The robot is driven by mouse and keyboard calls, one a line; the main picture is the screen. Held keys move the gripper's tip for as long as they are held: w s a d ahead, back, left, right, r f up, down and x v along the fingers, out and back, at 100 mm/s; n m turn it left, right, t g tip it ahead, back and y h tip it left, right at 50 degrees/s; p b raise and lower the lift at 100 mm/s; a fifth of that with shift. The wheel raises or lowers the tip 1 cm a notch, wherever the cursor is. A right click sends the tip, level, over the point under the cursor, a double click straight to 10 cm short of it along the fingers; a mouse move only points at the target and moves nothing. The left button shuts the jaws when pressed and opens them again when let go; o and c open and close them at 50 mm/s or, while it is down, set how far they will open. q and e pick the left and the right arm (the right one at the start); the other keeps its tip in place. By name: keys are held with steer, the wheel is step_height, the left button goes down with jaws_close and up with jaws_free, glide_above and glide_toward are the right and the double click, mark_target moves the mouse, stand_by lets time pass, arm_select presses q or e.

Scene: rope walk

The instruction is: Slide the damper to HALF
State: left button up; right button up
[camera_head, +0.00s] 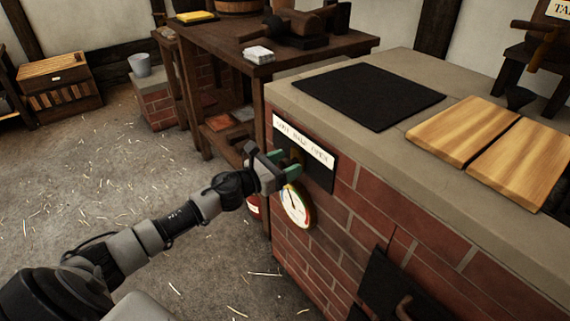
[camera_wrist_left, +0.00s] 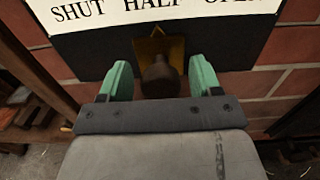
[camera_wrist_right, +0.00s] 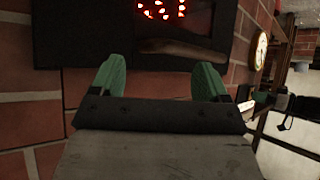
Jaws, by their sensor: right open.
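The damper is a dark knob (camera_wrist_left: 160,78) on a brass plate (camera_wrist_left: 172,48) with a pointed top, set on a black panel (camera_head: 318,172) on the brick wall. The white label (camera_head: 303,141) above it reads SHUT, HALF, OPEN. In the left wrist view the brass point lies under the word HALF. My left gripper (camera_head: 279,164) is at the panel. Its green fingers are open on either side of the knob, with a gap on each side. My right gripper (camera_wrist_right: 158,80) is open and empty in the right wrist view, before a dark stove door (camera_wrist_right: 80,35).
A round gauge (camera_head: 296,206) sits just below my left gripper. The stove door's wooden handle (camera_wrist_right: 180,48) and glowing embers (camera_wrist_right: 162,9) are near my right gripper. A black mat (camera_head: 370,96) and wooden boards (camera_head: 463,131) lie on the stove top. A wooden table (camera_head: 310,55) stands behind.

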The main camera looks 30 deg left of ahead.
arm_select(q)
steer(key=shift+s, duration=0.1)
steer(key=v, duration=1)
steer(key=shift+s+a, duration=0.15)
steer(key=shift+s, duration=0.15)
